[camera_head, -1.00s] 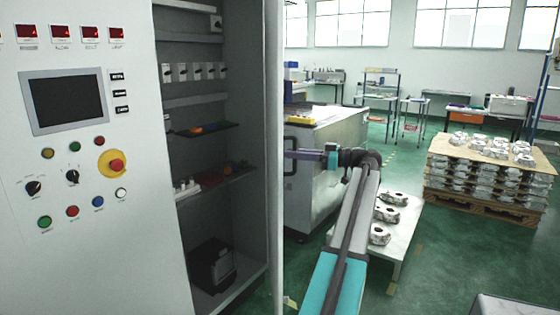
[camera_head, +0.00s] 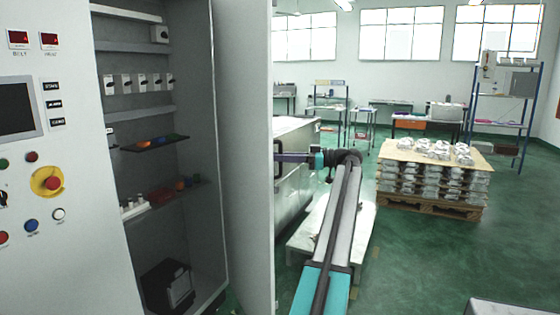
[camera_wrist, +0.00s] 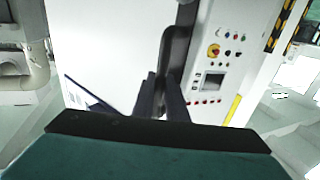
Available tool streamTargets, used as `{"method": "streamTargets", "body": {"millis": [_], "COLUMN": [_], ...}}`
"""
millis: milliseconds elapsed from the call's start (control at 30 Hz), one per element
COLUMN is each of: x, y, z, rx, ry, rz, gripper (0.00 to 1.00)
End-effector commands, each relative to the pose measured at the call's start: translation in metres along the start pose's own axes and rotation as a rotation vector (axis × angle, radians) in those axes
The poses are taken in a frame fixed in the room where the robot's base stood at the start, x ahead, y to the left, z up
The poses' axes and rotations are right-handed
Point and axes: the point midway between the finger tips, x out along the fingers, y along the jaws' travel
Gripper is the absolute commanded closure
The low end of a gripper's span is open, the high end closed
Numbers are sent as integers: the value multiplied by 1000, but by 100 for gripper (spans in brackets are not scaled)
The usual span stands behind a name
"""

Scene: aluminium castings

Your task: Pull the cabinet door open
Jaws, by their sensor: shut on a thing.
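The cabinet door (camera_head: 245,170) stands open at the cabinet's right side in the head view, its pale inner face showing. Its white outer face (camera_wrist: 105,50) fills the upper left of the wrist view. The dark handle (camera_wrist: 180,45) is a bar on that outer face. My gripper (camera_wrist: 162,97) is shut on the handle; in the head view, my gripper (camera_head: 280,157) reaches the door's outer side from the right. The exact finger contact is dark and partly hidden. The open cabinet (camera_head: 100,235) shows shelves with switches and small coloured parts inside.
A low white table (camera_head: 305,240) stands behind my arm. A pallet (camera_head: 430,206) stacked with castings is to the right. A grey machine housing (camera_head: 300,140) is close behind the door. A control panel (camera_head: 40,150) is left of the opening.

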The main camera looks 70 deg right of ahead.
Motion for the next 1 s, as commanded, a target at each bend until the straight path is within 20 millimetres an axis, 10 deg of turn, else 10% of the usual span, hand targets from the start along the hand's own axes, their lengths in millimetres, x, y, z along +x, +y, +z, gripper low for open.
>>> {"method": "streamTargets", "body": {"millis": [467,600,1000], "x": [8,9,6], "y": [1,1,0], "z": [-3,-3,-1], "rx": [0,0,0], "ry": [5,4,2], "rz": [-6,-8,-9], "gripper": [100,69,69]}}
